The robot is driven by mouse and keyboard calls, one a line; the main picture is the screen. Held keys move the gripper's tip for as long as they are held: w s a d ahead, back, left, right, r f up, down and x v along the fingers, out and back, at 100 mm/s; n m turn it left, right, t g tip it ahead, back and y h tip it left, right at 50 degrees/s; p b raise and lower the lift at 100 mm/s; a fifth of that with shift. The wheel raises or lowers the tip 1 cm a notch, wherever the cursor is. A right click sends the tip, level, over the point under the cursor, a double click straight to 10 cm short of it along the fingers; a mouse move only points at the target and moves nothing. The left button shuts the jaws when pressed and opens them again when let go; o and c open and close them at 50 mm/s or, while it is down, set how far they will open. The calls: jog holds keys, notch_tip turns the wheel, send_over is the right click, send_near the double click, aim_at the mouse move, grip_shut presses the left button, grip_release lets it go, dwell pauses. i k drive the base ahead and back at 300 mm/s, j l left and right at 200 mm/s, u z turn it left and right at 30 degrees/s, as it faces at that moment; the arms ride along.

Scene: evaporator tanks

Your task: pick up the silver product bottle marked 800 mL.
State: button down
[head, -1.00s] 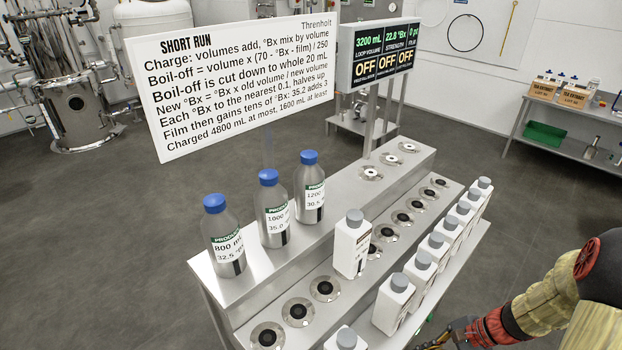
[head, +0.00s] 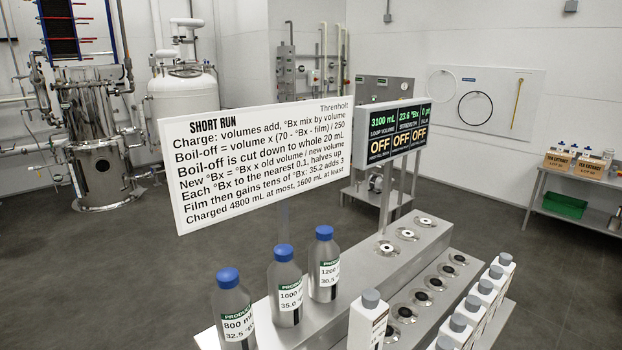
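The silver product bottle marked 800 mL (head: 233,310) has a blue cap and a label that also reads 32.5. It stands upright at the left end of the stepped steel bench, its base cut off by the lower picture edge. Beside it to the right stand two like silver bottles, one marked 1000 (head: 285,290) and one marked 1200 (head: 323,266). My gripper is not in view.
White grey-capped bottles (head: 486,293) line the right side of the bench (head: 340,305); another stands mid-bench (head: 368,322). Empty round seats (head: 407,235) lie behind. A white rules sign (head: 262,160) and a display reading 3100 mL, 23.6 (head: 393,133) rise behind the bottles.

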aim_at(231, 302)
jog(key=i+l, duration=0.1)
jog(key=l, duration=0.25)
jog(key=l+z, duration=0.1)
jog(key=l, duration=0.25)
jog(key=i+l, duration=0.15)
jog(key=l, duration=0.2)
jog(key=k, duration=0.4)
jog(key=j+u, duration=0.1)
jog(key=u, duration=0.85)
jog(key=i+j+u, duration=0.1)
jog(key=u, duration=0.4)
